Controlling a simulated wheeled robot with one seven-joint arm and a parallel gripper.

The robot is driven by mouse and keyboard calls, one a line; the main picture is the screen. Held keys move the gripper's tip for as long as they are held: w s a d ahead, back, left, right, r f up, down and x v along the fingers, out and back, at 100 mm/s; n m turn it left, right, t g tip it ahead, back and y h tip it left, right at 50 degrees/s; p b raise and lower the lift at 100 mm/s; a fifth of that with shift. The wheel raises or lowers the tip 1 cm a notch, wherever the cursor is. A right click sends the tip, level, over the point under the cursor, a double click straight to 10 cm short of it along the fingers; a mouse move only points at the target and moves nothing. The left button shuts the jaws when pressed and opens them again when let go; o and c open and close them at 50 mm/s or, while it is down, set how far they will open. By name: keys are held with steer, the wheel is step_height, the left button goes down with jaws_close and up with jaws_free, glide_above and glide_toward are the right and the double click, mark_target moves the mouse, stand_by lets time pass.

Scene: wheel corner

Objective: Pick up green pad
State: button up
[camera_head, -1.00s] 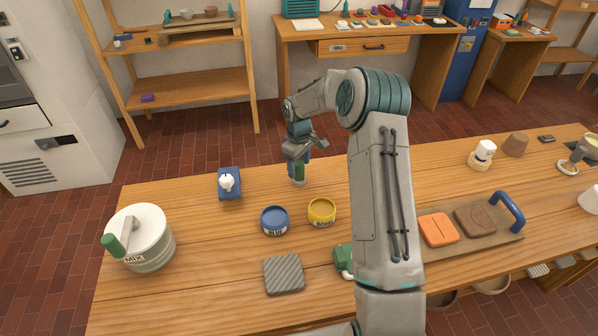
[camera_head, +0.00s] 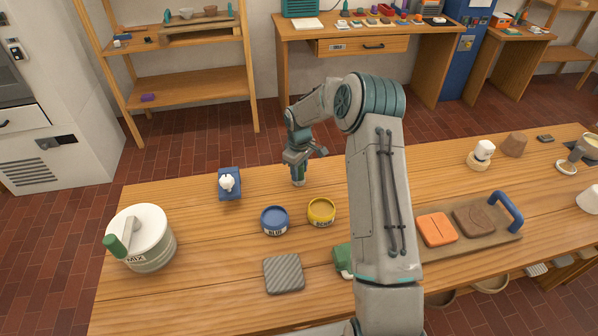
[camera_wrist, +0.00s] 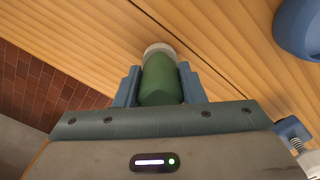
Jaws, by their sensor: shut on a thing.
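The green pad (camera_head: 298,181) is a short upright green cylinder with a pale grey-white end, near the far edge of the wooden table in the head view. My gripper (camera_head: 298,164) is above and around it, pointing down. In the wrist view the green pad (camera_wrist: 160,83) sits between the two blue fingers of my gripper (camera_wrist: 158,72), one on each side. The gripper is shut on it. Its pale end appears to rest on the table. The gripper body hides its top.
The blue tub (camera_head: 274,221) and yellow tub (camera_head: 321,211) stand nearby. A blue block with a white piece (camera_head: 229,183) lies left. A ribbed grey square (camera_head: 284,273) and a part-hidden green object (camera_head: 343,259) are nearer. The MIX pot (camera_head: 147,241) stands far left.

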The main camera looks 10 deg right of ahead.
steer(key=shift+r, duration=0.5)
step_height(320, 180, up, 3)
steer(key=shift+f+b, duration=0.2)
steer(key=shift+b, duration=0.5)
steer(key=s+d+r+b, duration=0.2)
steer(key=s+d+r, duration=0.5)
steer(key=d, duration=0.2)
steer(key=shift+s+r, duration=0.15)
steer(key=shift+r, duration=0.05)
